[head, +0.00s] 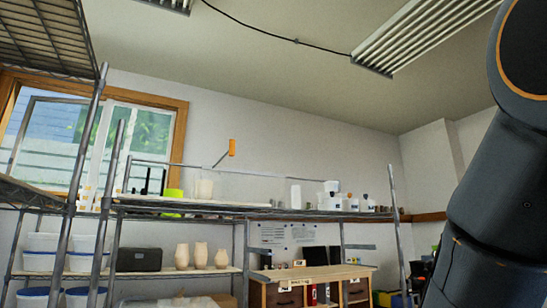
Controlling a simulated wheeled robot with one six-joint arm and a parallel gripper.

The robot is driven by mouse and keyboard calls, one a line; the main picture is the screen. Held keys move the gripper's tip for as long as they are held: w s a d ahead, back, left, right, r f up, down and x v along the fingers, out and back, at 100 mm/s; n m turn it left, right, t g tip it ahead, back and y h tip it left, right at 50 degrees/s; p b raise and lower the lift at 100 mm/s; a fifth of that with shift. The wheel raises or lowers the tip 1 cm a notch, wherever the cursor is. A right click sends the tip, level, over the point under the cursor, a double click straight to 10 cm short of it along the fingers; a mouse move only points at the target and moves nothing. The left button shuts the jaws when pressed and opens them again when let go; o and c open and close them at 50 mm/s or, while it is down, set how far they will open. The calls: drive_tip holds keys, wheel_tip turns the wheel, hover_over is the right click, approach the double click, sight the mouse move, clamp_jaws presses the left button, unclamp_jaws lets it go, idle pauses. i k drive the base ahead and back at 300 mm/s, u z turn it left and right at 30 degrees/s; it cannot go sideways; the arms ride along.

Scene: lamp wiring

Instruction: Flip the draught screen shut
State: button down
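A clear, see-through panel (260,186), which may be the draught screen, seems to stand along the top shelf of the middle rack. It is faint, and I cannot tell whether it is open or shut. An orange block (232,147) sits at the end of a thin dark rod above that shelf. I cannot tell whether the rod joins the panel. My gripper is outside the view; only dark links of my arm show at the right edge.
A metal rack (118,207) holds white bottles (331,195), a lime-green item (173,194), pale vases (200,254) and a black box (139,260). Another wire rack (48,42) stands close at left. A wooden workbench (312,272) is behind. A window (120,130) is at left.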

sight(231, 152)
drive_tip(key=u, duration=0.15)
drive_tip(key=i, duration=1.05)
drive_tip(key=u, duration=0.55)
